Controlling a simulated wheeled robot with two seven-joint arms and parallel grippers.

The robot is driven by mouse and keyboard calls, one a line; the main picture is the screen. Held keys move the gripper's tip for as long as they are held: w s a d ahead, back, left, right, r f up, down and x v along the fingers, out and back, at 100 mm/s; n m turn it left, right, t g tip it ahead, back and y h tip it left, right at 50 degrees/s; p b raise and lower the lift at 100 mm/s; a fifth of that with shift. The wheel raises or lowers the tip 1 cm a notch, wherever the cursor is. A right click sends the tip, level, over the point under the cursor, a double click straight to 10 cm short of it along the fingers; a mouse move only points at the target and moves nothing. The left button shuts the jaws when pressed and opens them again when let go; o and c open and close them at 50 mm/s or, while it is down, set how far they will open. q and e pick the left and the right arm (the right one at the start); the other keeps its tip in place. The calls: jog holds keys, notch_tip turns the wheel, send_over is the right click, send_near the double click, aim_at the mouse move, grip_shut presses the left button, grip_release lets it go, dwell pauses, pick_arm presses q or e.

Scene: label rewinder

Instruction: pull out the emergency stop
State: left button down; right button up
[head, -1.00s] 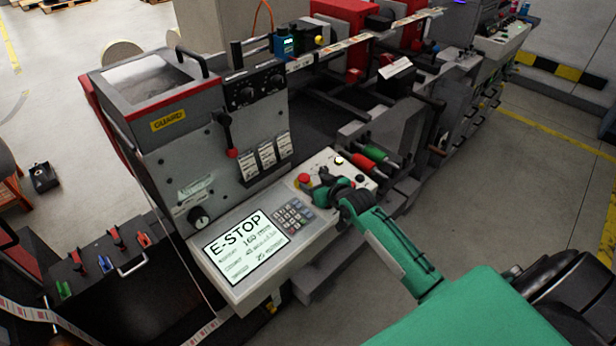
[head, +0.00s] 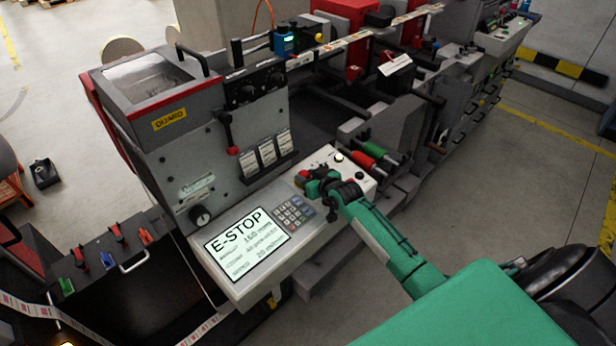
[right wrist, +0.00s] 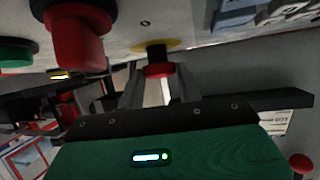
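The emergency stop (head: 301,178) is a red mushroom button on the light control panel, just left of my right gripper (head: 316,184) in the head view. In the right wrist view the red cap of the emergency stop (right wrist: 158,70) sits on a dark stem above a yellow ring. The cap is between the two fingertips of my right gripper (right wrist: 160,82). The fingers stand apart on either side of it; I cannot tell whether they touch it. The display (head: 245,243) reads "E-STOP". My left gripper is not in view.
A keypad (head: 291,214) lies beside the display. In the right wrist view a large red knob (right wrist: 78,35) and a green button (right wrist: 15,52) are close to my gripper. Red and green rollers (head: 377,150) are behind the panel. The floor at right is clear.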

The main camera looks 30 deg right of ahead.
grip_shut()
jog(key=shift+r+p, duration=0.6)
jog(key=shift+r, duration=0.05)
jog(key=o, duration=1.1)
grip_release()
jog(key=shift+s, duration=0.1)
jog(key=shift+s+d, duration=0.1)
jog(key=shift+s, duration=0.2)
jog(key=b+v, duration=0.3)
jog(key=v, duration=1)
jog(key=shift+s+r+b, duration=0.1)
jog(key=shift+r+b, duration=0.05)
jog(key=shift+b, duration=0.25)
